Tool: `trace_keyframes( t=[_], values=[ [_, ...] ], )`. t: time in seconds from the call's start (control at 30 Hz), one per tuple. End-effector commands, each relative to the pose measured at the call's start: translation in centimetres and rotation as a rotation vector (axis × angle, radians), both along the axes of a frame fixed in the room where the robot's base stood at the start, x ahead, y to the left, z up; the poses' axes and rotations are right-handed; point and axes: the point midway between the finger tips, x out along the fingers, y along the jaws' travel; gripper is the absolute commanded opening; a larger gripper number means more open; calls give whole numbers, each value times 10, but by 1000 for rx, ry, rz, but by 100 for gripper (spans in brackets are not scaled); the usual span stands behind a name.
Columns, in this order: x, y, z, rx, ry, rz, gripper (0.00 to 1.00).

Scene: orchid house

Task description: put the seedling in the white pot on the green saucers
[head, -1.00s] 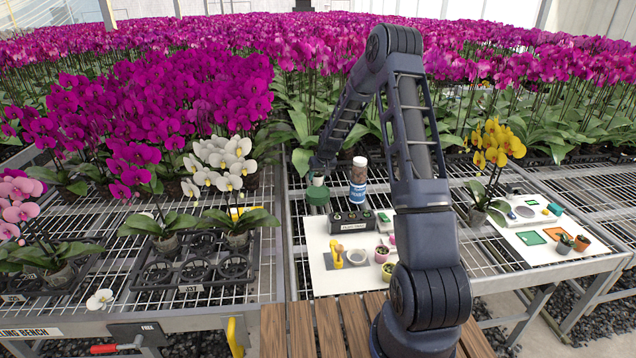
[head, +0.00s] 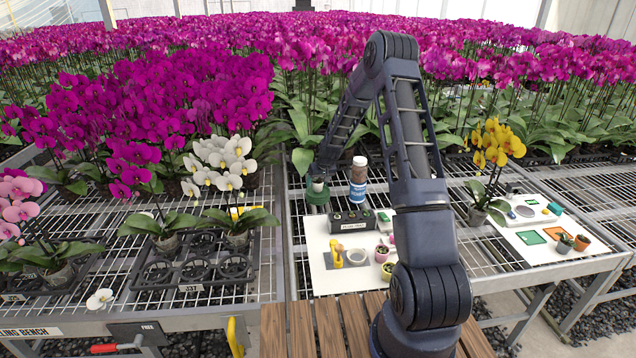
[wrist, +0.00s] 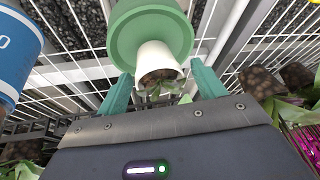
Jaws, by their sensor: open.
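The white pot (wrist: 158,62) stands on the stack of green saucers (wrist: 143,32) in the wrist view. Dark potting medium and a few green leaves show at its mouth. In the head view the white pot (head: 318,184) is on the green saucers (head: 316,198), at the far end of my arm. My gripper (wrist: 161,72) is open, with one teal finger on each side of the pot. I cannot tell whether either finger touches it. The seedling's leaves are mostly hidden.
A blue-labelled bottle (head: 358,180) stands close to the right of the saucers. A dark label tray (head: 352,220) and a white mat (head: 318,262) with small pots and tools lie nearer. A yellow orchid (head: 490,150) stands to the right. Open wire bench surrounds the saucers.

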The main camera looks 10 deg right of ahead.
Motion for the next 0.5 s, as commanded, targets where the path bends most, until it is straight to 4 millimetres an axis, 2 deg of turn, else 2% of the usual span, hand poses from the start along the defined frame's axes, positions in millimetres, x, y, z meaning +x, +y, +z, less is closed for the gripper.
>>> trace_keyframes(
  t=[0.27,0.5],
  values=[
    [-6,-4,20,1,-2,0,69],
    [-20,-12,58,0,-3,-1,69]
  ],
)
